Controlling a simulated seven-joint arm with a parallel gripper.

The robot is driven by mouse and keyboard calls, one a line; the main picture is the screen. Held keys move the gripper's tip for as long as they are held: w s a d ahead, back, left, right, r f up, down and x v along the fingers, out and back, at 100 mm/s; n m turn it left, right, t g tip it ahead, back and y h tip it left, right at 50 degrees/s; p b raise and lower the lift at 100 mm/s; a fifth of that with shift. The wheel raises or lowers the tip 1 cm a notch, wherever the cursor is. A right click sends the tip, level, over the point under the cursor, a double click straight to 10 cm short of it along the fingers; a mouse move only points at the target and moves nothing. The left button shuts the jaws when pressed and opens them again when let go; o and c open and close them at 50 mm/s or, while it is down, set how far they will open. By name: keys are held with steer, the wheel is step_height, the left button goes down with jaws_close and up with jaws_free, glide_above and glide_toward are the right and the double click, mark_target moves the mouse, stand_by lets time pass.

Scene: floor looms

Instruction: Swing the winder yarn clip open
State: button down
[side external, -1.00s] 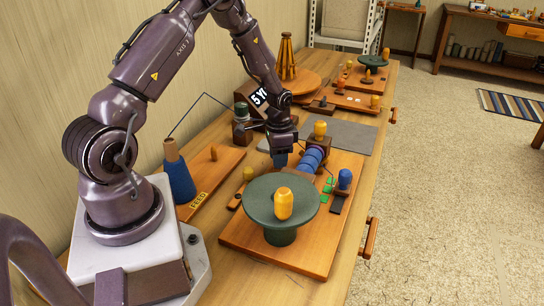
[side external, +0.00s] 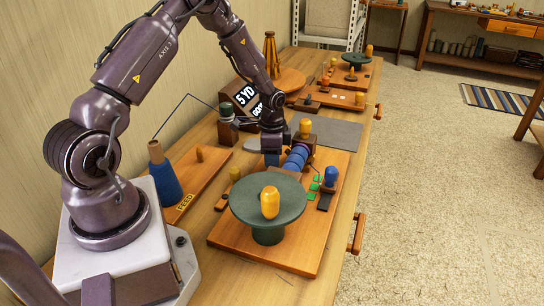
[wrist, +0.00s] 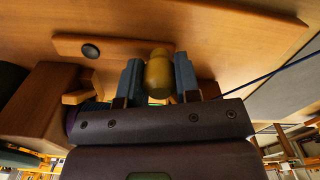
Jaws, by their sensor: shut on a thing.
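My gripper (side external: 272,158) points down over the winder's wooden board (side external: 292,255), just left of the blue yarn roll (side external: 296,158). In the wrist view, the blue-grey fingers of my gripper (wrist: 158,80) stand on both sides of an amber knob (wrist: 158,68) and are shut on it. Behind the knob lies a wooden bar (wrist: 118,46) with a dark round pivot (wrist: 90,52) near its left end; it looks like the yarn clip. How far the bar is turned is unclear.
A green wheel (side external: 268,190) with an amber handle (side external: 270,204) stands at the board's front. A small yellow knob (side external: 235,174), an amber knob (side external: 306,127) and a blue knob (side external: 331,174) stand nearby. A blue yarn cone (side external: 164,180) is left. A grey mat (side external: 338,132) is clear.

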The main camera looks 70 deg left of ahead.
steer(key=shift+r, duration=0.1)
steer(key=c, duration=0.8)
jaws_free()
step_height(320, 180, up, 13)
steer(key=shift+f, duration=0.1)
steer(key=s+d+r+n+t, duration=0.2)
steer(key=s+d+r, duration=0.4)
steer(key=s+d+r+n+t, duration=0.1)
steer(key=s+d+r, duration=0.5)
steer(key=s+d+r+n+t, duration=0.2)
steer(key=s+d+r, duration=0.4)
steer(key=d, duration=0.1)
steer(key=shift+n+t, duration=0.3)
